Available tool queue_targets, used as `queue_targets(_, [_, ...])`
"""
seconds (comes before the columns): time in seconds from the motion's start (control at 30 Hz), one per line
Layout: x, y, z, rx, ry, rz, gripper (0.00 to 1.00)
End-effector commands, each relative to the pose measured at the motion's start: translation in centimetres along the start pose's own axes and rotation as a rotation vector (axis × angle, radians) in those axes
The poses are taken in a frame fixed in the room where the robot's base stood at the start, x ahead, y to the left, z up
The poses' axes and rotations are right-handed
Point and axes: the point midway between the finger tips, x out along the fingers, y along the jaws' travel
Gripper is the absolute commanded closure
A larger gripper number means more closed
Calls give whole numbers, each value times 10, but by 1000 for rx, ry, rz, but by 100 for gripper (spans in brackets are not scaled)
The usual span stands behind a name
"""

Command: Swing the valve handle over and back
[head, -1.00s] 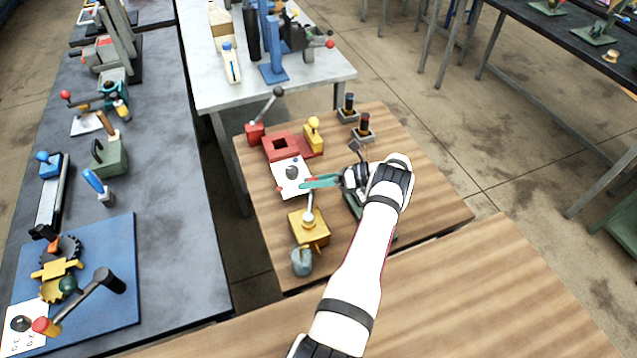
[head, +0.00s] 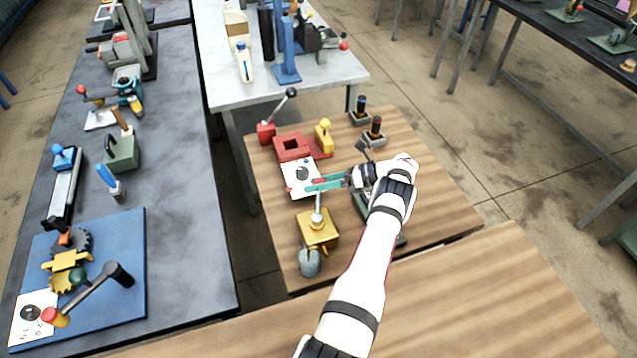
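The valve is a yellow block (head: 318,232) near the front left of the small wooden table, with a yellow tap low on its front side. Its handle (head: 319,203) is a thin grey lever rising from a pale hub on top, with a reddish tip. A grey cup (head: 309,262) stands beside the block, below the tap. My gripper (head: 316,184) has teal fingers reaching in from the right at the height of the handle's upper end. The fingers overlap the reddish tip in the picture. I cannot tell whether they grip it.
A white sheet (head: 298,188), a red fixture (head: 292,147) and a yellow-knobbed piece (head: 324,140) lie behind the valve. Two dark-handled posts stand at the back right (head: 374,131). A green base partly shows under my arm. The table's right part is clear.

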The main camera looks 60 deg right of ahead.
Motion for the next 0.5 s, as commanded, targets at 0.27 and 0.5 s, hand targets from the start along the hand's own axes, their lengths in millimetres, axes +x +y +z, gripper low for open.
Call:
queue_targets(0.27, [-1,1,2,-1,0,-1,22])
queue_targets(0.5, [-19,26,33,-1,0,-3,22])
